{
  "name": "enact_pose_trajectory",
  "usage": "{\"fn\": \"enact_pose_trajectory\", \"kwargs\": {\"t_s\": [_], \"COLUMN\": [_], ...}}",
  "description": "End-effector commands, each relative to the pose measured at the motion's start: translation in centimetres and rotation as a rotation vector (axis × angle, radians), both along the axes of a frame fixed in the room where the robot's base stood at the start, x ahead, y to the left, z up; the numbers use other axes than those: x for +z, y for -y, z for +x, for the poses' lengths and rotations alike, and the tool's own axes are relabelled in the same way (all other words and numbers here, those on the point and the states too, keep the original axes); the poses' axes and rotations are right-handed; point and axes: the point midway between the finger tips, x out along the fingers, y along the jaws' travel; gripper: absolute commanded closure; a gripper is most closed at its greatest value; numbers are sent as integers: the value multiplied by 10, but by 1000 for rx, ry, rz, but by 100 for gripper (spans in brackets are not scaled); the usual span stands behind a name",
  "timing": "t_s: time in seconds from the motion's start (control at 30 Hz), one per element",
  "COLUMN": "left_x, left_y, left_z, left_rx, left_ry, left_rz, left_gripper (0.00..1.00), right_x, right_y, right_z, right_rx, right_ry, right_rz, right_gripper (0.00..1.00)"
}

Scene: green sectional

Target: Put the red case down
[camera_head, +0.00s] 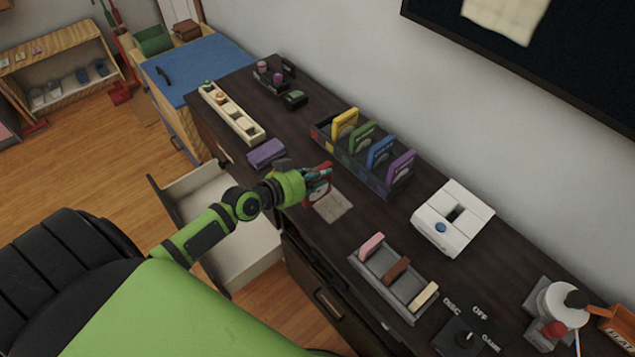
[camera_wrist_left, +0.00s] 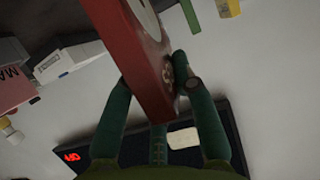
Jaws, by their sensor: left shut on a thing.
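The red case (camera_head: 318,194) is in my left gripper (camera_head: 318,172), over the dark dresser top. It stands on edge, just beside and partly over a beige square mat (camera_head: 335,208); I cannot tell whether it touches the surface. In the left wrist view the red case (camera_wrist_left: 128,58) sits between the dark green fingers (camera_wrist_left: 155,95), which are shut on it. A pale round mark shows on its face. My right gripper is not in view.
A rack (camera_head: 357,160) with yellow, green, blue and purple cases stands behind the gripper. A purple block (camera_head: 266,153) lies to the left. A grey tray (camera_head: 375,263) and a white box (camera_head: 453,217) are to the right. An open drawer (camera_head: 265,245) is below my arm.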

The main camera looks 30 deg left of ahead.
Motion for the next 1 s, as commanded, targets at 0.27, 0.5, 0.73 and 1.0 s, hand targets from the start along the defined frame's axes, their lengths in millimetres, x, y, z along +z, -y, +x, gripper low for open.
{"fn": "enact_pose_trajectory", "kwargs": {"t_s": [0.27,0.5,0.73,1.0], "left_x": [-25,-27,-28,-26], "left_y": [0,0,0,0], "left_z": [0,0,0,0], "left_rx": [1,1,1,1], "left_ry": [1,1,-1,-1], "left_rz": [1,1,2,2], "left_gripper": [100,100,50,50], "right_x": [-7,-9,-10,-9], "right_y": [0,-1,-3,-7], "right_z": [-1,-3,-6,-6], "right_rx": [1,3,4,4], "right_ry": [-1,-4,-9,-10], "right_rz": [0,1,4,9], "right_gripper": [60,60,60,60]}}
